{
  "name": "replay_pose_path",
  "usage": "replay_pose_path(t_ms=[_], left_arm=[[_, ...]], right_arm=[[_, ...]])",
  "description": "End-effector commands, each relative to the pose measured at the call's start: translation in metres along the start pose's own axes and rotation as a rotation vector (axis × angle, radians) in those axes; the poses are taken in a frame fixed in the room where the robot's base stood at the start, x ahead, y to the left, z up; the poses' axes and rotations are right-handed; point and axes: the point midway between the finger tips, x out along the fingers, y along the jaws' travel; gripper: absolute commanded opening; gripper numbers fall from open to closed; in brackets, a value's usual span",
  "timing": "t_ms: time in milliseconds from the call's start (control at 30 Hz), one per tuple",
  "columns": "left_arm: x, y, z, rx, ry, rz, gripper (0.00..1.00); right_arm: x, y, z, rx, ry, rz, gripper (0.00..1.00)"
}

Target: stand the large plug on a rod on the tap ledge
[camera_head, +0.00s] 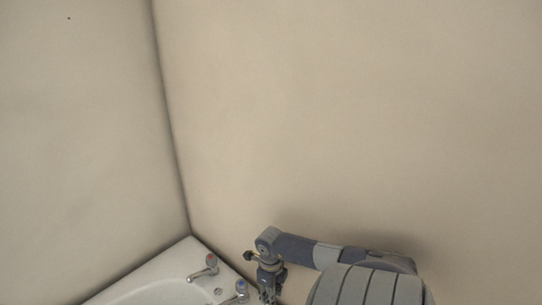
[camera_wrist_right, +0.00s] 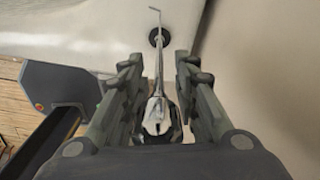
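The large plug on a rod (camera_wrist_right: 157,110) lies lengthwise between the fingers of my right gripper (camera_wrist_right: 158,62) in the wrist view. Its bright metal body is near the palm. A thin rod runs out past the fingertips through a dark disc (camera_wrist_right: 157,37) to a small bent end. In the head view my right gripper (camera_head: 267,288) points down beside the tap ledge (camera_head: 228,267) at the basin's right side; the plug cannot be made out there. My left gripper is not in view.
The white basin (camera_head: 150,285) sits in the corner at lower left. One tap (camera_head: 207,268) stands on its ledge toward the corner, another tap (camera_head: 238,290) close to my right gripper. A beige wall (camera_head: 350,130) rises right behind the ledge. Wooden floor (camera_wrist_right: 25,100) shows at left in the wrist view.

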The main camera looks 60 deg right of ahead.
Motion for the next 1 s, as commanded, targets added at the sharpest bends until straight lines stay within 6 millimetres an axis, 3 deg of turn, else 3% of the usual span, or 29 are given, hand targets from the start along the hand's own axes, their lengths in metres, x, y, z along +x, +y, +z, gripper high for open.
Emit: replay_pose_path(t_ms=[367, 800, 1000], left_arm=[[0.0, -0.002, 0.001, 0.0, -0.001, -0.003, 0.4], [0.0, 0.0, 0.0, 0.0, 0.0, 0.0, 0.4], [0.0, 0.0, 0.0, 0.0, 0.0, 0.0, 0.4]], right_arm=[[-0.004, -0.001, 0.0, -0.001, 0.0, -0.001, 0.32], [-0.065, -0.001, -0.001, -0.001, 0.001, -0.003, 0.32], [-0.079, -0.001, -0.001, -0.001, 0.002, -0.002, 0.32]])
